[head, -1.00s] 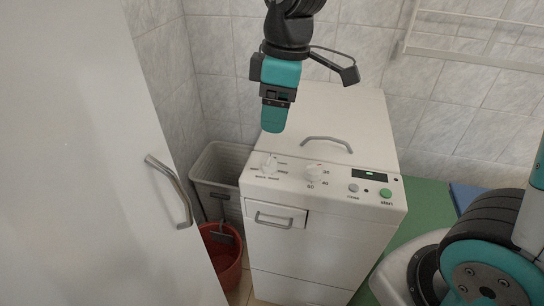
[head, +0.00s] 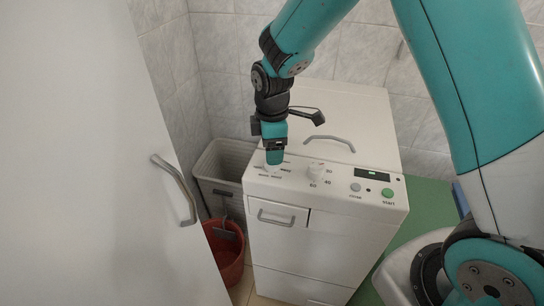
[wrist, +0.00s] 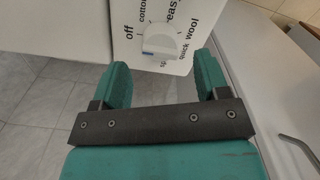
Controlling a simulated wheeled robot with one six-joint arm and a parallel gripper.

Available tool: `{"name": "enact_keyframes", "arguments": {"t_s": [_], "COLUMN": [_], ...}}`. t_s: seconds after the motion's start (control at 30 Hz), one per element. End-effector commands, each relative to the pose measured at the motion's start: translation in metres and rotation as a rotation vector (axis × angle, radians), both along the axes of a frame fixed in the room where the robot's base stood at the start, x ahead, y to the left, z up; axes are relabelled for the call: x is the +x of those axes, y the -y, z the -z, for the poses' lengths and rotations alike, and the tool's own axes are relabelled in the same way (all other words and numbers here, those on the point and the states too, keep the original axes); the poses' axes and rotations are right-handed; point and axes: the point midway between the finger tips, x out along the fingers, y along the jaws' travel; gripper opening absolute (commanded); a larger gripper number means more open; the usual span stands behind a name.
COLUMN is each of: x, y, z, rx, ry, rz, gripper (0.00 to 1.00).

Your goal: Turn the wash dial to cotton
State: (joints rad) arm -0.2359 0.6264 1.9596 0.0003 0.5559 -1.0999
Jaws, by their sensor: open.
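The white wash dial (wrist: 160,42) shows in the wrist view on the panel, ringed by the labels off, cotton, easy, wool and quick, some of them cut off or hidden. A blue-grey mark is on its lower left side; which label it points to I cannot tell. My gripper (wrist: 162,70) is open, its two teal fingers on either side below the dial, with nothing between them. In the head view my gripper (head: 275,158) is over the left dial of the white washing machine (head: 334,230) and mostly hides it. Contact cannot be told.
A second knob (head: 316,171) marked with temperatures, a grey rinse button (head: 355,187) and a green start button (head: 387,193) are further right. A drawer handle (head: 276,218) is below. A white door (head: 150,230), a basket (head: 222,165) and a red bucket (head: 226,262) are left.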

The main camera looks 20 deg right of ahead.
Motion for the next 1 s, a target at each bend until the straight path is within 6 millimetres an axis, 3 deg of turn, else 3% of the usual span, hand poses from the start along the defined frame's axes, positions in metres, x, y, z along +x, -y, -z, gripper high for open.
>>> {"name": "enact_keyframes", "arguments": {"t_s": [0.23,0.6,0.67,0.83,1.0], "x": [0.000,0.000,0.000,0.000,0.000], "y": [0.000,0.000,0.000,0.000,0.000], "z": [0.034,0.040,0.040,0.040,0.040], "rx": [0.000,0.000,0.000,0.000,0.000], "ry": [-0.001,0.000,0.000,0.000,0.000], "rz": [0.000,0.000,0.000,0.000,0.004], "gripper": [0.68,0.68,0.59,0.20,0.19]}}
